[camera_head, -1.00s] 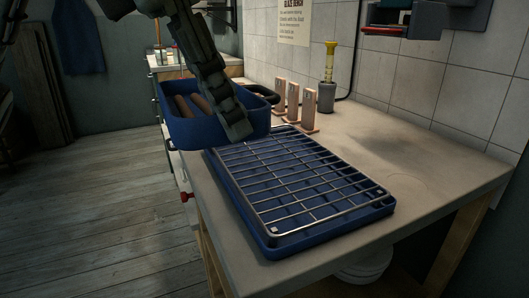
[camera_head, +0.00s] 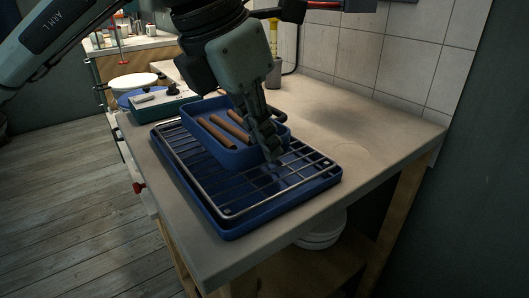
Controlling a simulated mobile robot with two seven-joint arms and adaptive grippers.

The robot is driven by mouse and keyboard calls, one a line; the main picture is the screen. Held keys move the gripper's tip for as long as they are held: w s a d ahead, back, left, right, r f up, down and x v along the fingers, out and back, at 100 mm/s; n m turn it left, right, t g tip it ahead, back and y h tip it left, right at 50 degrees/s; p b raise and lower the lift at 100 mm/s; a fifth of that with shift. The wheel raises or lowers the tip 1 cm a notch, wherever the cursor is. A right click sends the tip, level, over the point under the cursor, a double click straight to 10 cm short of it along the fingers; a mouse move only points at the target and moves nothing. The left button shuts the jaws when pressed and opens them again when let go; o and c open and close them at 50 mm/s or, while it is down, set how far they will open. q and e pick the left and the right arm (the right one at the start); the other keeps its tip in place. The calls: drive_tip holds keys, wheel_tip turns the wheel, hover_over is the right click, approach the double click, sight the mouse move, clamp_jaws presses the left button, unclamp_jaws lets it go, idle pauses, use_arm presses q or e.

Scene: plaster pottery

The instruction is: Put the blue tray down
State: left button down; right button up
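The blue tray (camera_head: 236,160) holds several brown sticks (camera_head: 215,134) and appears level. It is over the back part of a wire rack (camera_head: 196,183). I cannot tell whether its bottom touches the rack. The rack sits in a larger, shallow blue tray (camera_head: 236,230) on the bench. My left gripper (camera_head: 270,148) comes down from above at the tray's right wall and appears shut on it. The fingers hide part of that wall. My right gripper is not in view.
The pale bench top (camera_head: 345,140) is clear to the right of the rack, up to the tiled wall. A teal box (camera_head: 160,105) stands behind on the left. A grey holder (camera_head: 273,73) stands near the wall. White round items (camera_head: 322,228) are on a shelf below.

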use_arm(q)
wheel_tip(320, 180, down, 2)
drive_tip(key=shift+f, duration=0.35)
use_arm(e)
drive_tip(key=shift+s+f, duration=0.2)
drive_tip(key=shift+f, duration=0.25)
